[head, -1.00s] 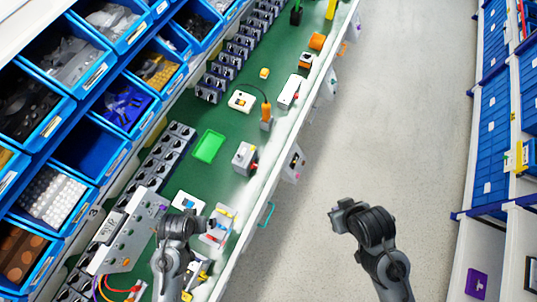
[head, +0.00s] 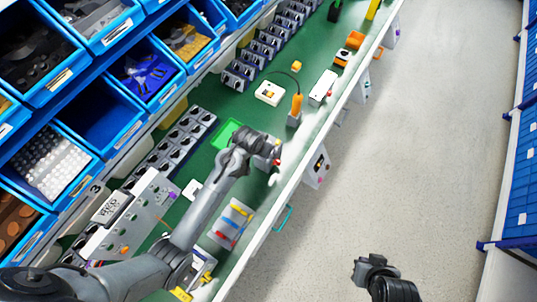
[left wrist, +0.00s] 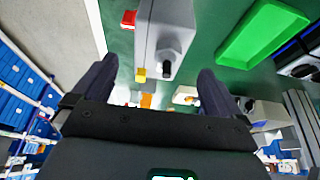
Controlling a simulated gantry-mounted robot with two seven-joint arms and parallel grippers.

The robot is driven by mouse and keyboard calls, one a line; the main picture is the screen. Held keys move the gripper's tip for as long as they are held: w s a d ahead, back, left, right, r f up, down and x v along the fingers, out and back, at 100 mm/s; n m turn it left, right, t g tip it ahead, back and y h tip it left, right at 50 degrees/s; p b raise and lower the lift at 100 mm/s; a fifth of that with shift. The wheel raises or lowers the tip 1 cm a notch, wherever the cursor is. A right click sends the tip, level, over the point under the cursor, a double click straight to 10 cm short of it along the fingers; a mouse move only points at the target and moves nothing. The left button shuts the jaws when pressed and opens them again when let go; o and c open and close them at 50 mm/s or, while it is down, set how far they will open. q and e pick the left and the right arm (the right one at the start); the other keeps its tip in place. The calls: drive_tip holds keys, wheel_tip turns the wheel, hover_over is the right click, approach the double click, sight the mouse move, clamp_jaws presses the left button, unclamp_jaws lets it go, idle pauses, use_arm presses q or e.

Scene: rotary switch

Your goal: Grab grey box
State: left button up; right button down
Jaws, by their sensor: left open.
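The grey box (left wrist: 165,30) carries a red button, a yellow part and a black rotary knob. In the left wrist view it is at the top centre, in the gap between the fingers of my left gripper (left wrist: 157,70). That gripper is open, and no finger visibly touches the box. In the head view my left gripper (head: 268,152) is over the box on the green bench and hides most of it. My right gripper (head: 371,262) is over the floor at lower right, away from the bench; its jaws are too unclear to read.
A green tray (head: 225,132) lies beside the box. An orange-handled tool (head: 296,104) and a white box (head: 323,86) are further along the bench. Blue bins (head: 98,122) line the left. The aisle floor (head: 420,130) is clear.

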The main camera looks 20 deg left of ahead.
use_arm(q)
drive_tip(key=shift+x, duration=3.75)
drive_tip(key=shift+w+r, duration=0.1)
drive_tip(key=shift+w, duration=0.05)
drive_tip(key=c, duration=1.2)
drive_tip(key=shift+r, duration=0.1)
drive_tip(key=shift+c, duration=0.3)
